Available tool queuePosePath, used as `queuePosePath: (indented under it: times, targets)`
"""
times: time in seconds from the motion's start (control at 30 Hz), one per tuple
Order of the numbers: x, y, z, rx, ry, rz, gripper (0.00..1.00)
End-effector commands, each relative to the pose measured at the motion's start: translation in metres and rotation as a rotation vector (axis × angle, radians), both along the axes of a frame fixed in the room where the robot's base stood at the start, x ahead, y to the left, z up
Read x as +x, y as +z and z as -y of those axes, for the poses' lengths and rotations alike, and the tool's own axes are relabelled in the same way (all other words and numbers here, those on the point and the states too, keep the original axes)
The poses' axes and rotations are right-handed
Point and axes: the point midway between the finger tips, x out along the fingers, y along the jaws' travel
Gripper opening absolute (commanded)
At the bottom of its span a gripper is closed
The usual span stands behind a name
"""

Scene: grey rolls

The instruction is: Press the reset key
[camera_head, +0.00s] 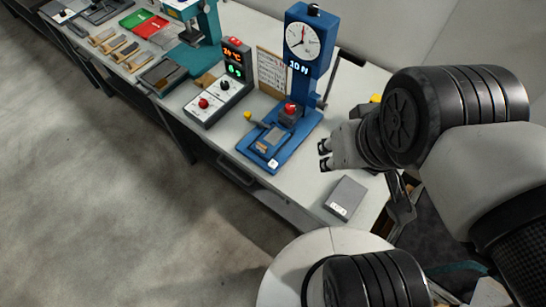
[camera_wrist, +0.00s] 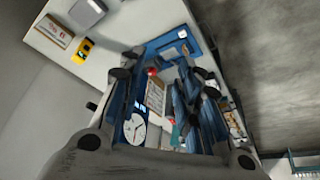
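A blue test stand (camera_head: 305,70) stands on the bench with a round dial (camera_head: 302,40) and a lit readout (camera_head: 298,67) reading about "10 N". It has a red part (camera_head: 290,110) above its blue base. In the wrist view the dial (camera_wrist: 135,128) and the red part (camera_wrist: 152,71) show upside down. No key marked reset is legible; I cannot tell which control it is. My gripper (camera_head: 324,156) is right of the stand, above the bench and apart from it. Its fingers are spread and empty; they also show in the wrist view (camera_wrist: 160,74).
A control box (camera_head: 220,95) with red and black knobs and lit digits stands left of the stand. A grey box (camera_head: 345,198) lies on the bench in front. A calendar-like board (camera_head: 271,73) stands behind. Trays and tools lie further left.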

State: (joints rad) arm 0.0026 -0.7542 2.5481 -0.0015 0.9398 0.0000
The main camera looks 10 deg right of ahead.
Motion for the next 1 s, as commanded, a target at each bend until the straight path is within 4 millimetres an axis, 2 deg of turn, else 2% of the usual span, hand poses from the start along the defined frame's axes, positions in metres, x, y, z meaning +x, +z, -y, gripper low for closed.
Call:
queuePosePath:
  times: [0.43, 1.0]
  targets:
    - [0.0, 0.0, 0.0, 0.0, 0.0, 0.0, 0.0]
    - [0.0, 0.0, 0.0, 0.0, 0.0, 0.0, 0.0]
